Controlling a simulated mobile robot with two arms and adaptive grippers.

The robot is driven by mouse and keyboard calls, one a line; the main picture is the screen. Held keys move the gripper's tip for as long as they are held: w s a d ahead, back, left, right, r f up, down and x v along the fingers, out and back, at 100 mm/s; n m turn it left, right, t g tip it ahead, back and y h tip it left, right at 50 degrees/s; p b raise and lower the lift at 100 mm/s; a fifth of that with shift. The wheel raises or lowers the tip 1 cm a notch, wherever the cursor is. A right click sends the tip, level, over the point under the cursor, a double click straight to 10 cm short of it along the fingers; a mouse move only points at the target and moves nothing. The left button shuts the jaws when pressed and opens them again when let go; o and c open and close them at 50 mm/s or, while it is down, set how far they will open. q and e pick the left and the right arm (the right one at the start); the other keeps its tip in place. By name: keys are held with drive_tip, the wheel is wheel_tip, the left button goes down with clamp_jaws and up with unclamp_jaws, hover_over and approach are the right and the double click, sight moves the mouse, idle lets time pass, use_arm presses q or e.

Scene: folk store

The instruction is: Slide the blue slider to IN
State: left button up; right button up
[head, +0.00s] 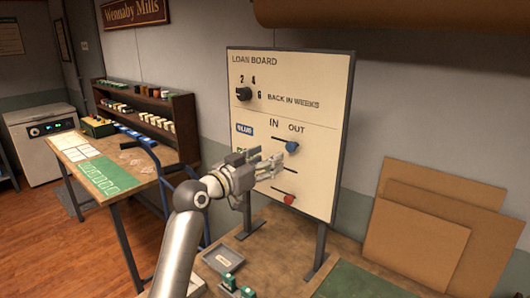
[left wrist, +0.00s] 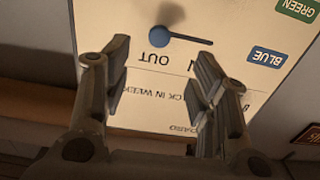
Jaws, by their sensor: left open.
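The loan board (head: 310,80) stands upright on the workbench, with IN and OUT printed above its slots. The blue slider (head: 292,147) is a round blue knob at the OUT end of the top slot. My left gripper (head: 278,165) is in front of the board, just below the blue slider in the head view, open and empty. In the left wrist view the board appears upside down. There the blue slider (left wrist: 159,37) shows beyond and between the two spread fingertips (left wrist: 163,58), with its slot running right. I see no contact. My right gripper is not in view.
A red slider (head: 289,199) sits at the right of the lowest slot. The gripper hides most of the middle row. A black dial (head: 243,94) is above. Brown panels (head: 430,220) lean at the right. A small tray (head: 224,260) lies on the bench.

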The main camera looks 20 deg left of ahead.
sight(289, 148)
use_arm(q)
drive_tip(key=b+x, duration=0.2)
drive_tip(key=x, duration=0.8)
drive_tip(key=shift+w+d+f, duration=0.1)
drive_tip(key=c, duration=0.8)
